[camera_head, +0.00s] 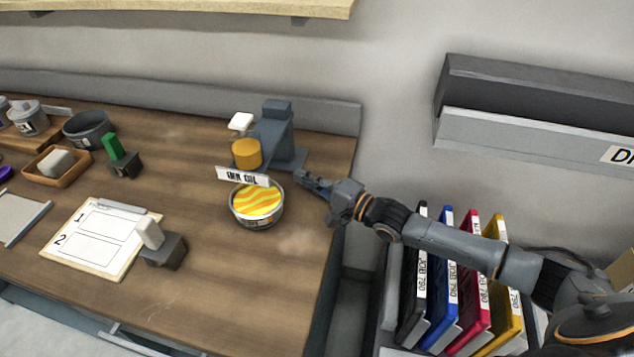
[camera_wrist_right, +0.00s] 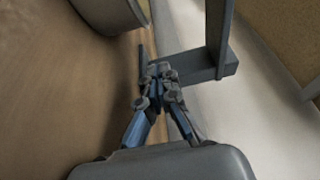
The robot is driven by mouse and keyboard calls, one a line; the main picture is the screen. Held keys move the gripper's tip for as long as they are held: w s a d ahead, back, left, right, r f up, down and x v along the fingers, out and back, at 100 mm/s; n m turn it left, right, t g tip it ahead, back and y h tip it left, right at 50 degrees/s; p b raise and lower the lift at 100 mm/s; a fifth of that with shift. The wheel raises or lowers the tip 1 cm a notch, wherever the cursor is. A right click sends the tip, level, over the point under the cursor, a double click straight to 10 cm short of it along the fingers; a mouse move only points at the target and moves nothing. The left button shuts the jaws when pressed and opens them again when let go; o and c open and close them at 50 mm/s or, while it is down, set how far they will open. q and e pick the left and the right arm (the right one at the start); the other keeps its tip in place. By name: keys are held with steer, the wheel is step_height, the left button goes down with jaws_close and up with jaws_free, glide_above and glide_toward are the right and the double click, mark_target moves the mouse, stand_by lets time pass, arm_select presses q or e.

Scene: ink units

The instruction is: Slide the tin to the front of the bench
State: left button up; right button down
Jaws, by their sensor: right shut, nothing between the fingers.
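The tin (camera_head: 257,206) is a round metal can with yellow and orange wavy content, standing upright on the wooden bench (camera_head: 205,290) near its right end. A white sign reading "INK OIL" (camera_head: 242,177) stands at its back edge. My right gripper (camera_head: 306,181) is shut and empty, just right of the tin and slightly behind, apart from it in the head view. In the right wrist view, the shut fingers (camera_wrist_right: 157,72) point along the bench, with part of the tin (camera_wrist_right: 112,14) at upper left. My left gripper is not in view.
A dark grey stand (camera_head: 276,140) with a yellow cylinder (camera_head: 246,153) is behind the tin. A clipboard (camera_head: 95,240) and a grey block with a white top (camera_head: 162,250) lie left. Coloured binders (camera_head: 466,285) stand beyond the bench's right edge. Bench in front of the tin is clear.

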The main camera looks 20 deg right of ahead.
steer(key=x, duration=0.3)
steer(key=shift+w+a, duration=0.15)
steer(key=s+a+p, duration=0.2)
steer(key=shift+s+a+r+p, duration=0.1)
steer(key=shift+s+p, duration=0.15)
steer(key=shift+p, duration=0.1)
steer(key=shift+s+a, duration=0.15)
steer(key=shift+s, duration=0.1)
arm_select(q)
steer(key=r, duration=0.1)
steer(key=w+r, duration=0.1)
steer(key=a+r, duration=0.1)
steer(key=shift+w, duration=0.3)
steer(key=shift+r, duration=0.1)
